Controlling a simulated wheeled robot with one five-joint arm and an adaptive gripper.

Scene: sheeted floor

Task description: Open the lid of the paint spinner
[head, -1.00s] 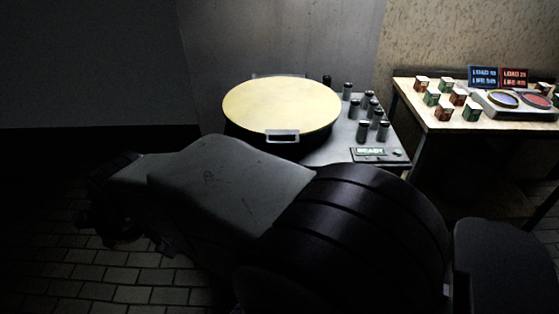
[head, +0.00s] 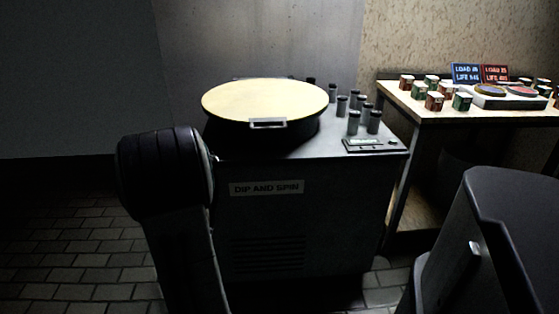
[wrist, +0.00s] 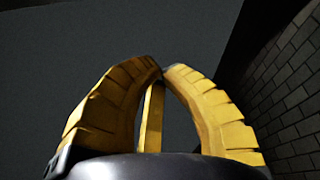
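The paint spinner is a grey cabinet (head: 300,225) labelled "DIP AND SPIN", in the middle of the head view. Its round, pale yellow lid (head: 265,98) lies flat and closed on the dark drum. A metal handle (head: 268,123) sits on the lid's front edge. My arm stands at the left front of the cabinet, and my gripper is outside the head view. In the wrist view my gripper (wrist: 163,72) has two yellow ridged fingers whose tips meet. It holds nothing visible and faces a plain dark surface, with no lid in that view.
Several grey cylinders (head: 355,122) and a small display panel (head: 377,144) stand on the cabinet top, right of the lid. A table (head: 450,117) at right holds several small cans, two signs and a scale-like device. Tiled floor (head: 75,250) lies open at left.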

